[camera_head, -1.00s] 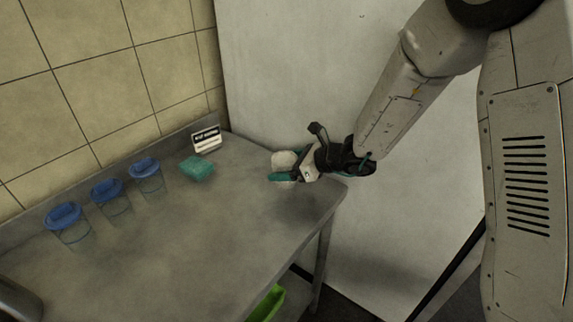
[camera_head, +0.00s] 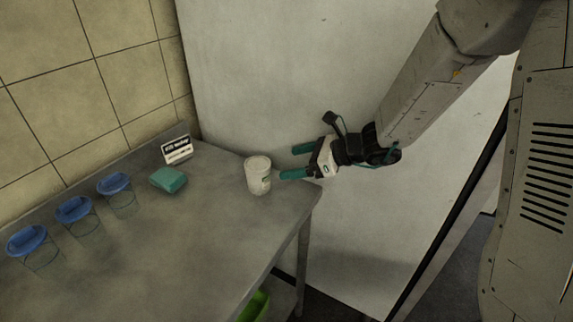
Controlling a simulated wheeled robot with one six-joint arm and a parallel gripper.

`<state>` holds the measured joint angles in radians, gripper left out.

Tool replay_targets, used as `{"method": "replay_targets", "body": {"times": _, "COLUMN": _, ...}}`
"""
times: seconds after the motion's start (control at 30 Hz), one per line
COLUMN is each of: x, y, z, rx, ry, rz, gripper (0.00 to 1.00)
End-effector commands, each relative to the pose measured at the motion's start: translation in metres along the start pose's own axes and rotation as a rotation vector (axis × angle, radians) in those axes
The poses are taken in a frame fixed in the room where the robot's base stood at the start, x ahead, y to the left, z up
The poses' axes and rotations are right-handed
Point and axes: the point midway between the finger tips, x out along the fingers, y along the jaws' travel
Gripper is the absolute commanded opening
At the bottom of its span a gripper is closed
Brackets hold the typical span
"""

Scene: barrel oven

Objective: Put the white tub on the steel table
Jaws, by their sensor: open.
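The white tub (camera_head: 257,175) stands upright on the steel table (camera_head: 190,235), near its right end. A greenish mark shows on the tub's right side. My gripper (camera_head: 286,163) is just to the right of the tub, its teal fingers pointing left toward it. The fingers are apart with nothing between them. A small gap shows between the fingertips and the tub.
Three clear containers with blue lids (camera_head: 74,210) stand along the table's left back side. A teal block (camera_head: 168,180) and a small black-and-white sign (camera_head: 177,149) are at the back. A green item (camera_head: 255,306) is below the table. A pale panel (camera_head: 290,70) stands behind.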

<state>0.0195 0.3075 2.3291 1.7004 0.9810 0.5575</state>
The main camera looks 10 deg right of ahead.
Motion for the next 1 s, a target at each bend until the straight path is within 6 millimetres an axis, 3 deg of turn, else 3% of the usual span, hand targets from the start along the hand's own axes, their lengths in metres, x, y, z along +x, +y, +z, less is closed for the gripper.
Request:
{"method": "replay_targets", "body": {"times": 0.27, "x": -0.006, "y": 0.001, "z": 0.001, "rx": -0.008, "ry": 0.001, "rz": 0.003, "gripper": 0.84}}
{"method": "replay_targets", "body": {"times": 0.37, "x": -0.013, "y": 0.013, "z": 0.012, "rx": -0.082, "ry": 0.007, "rz": 0.035, "gripper": 0.84}}
{"method": "replay_targets", "body": {"times": 0.47, "x": -0.031, "y": 0.039, "z": 0.031, "rx": -0.257, "ry": 0.028, "rz": 0.109, "gripper": 0.84}}
{"method": "replay_targets", "body": {"times": 0.6, "x": -0.072, "y": 0.093, "z": 0.052, "rx": -0.615, "ry": 0.092, "rz": 0.266, "gripper": 0.84}}
{"method": "replay_targets", "body": {"times": 0.7, "x": -0.106, "y": 0.129, "z": 0.054, "rx": -0.872, "ry": 0.161, "rz": 0.383, "gripper": 0.84}}
{"method": "replay_targets", "body": {"times": 0.9, "x": -0.182, "y": 0.182, "z": 0.036, "rx": -1.343, "ry": 0.355, "rz": 0.625, "gripper": 0.84}}
{"method": "replay_targets", "body": {"times": 1.0, "x": -0.22, "y": 0.197, "z": 0.022, "rx": -1.537, "ry": 0.477, "rz": 0.746, "gripper": 0.84}}
